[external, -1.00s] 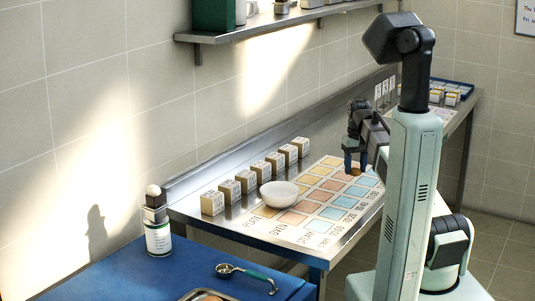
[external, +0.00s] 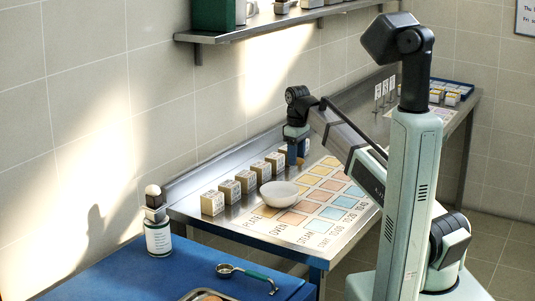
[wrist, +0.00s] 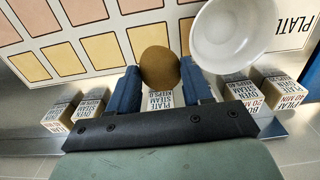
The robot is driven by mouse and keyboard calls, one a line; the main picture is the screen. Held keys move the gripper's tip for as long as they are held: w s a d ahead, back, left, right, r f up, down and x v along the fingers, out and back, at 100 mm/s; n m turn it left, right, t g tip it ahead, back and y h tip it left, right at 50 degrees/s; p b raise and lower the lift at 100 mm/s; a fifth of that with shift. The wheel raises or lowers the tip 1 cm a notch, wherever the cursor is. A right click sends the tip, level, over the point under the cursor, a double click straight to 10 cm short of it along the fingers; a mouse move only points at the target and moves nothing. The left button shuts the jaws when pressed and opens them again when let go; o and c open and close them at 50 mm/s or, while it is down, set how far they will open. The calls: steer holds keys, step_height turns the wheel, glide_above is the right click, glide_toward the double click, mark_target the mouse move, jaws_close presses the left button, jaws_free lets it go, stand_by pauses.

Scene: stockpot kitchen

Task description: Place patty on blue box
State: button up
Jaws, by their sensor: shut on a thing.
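The patty (wrist: 160,67) is a round brown disc between the two blue fingers of my gripper (wrist: 160,85) in the wrist view. My gripper is shut on it. In the external view my gripper (external: 297,155) hangs above the row of small labelled boxes, behind the white bowl, and the patty (external: 299,162) barely shows below the fingers. No separate blue box stands out. Light blue squares (external: 331,213) are printed on the chart along its front side, beside rows of orange and yellow squares.
A white bowl (external: 278,195) stands on the chart, close to my gripper; it also shows in the wrist view (wrist: 233,35). Several labelled boxes (external: 229,191) line the counter's back. A blue tray (external: 463,88) with small boxes lies at the far right.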

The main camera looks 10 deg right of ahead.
steer(key=s+a+r+n, duration=0.3)
steer(key=s+a+n, duration=0.15)
steer(key=a, duration=0.85)
steer(key=s+a+r+n, duration=0.35)
steer(key=a+n, duration=0.25)
steer(key=a, duration=0.7)
steer(key=s+a+r+n, duration=0.3)
steer(key=s+a+n, duration=0.15)
steer(key=a, duration=0.95)
steer(key=n, duration=1.8)
glide_above(124, 269)
step_height(124, 269, down, 14)
step_height(124, 269, down, 9)
steer(key=shift+w+r, duration=0.1)
steer(key=shift+f, duration=0.2)
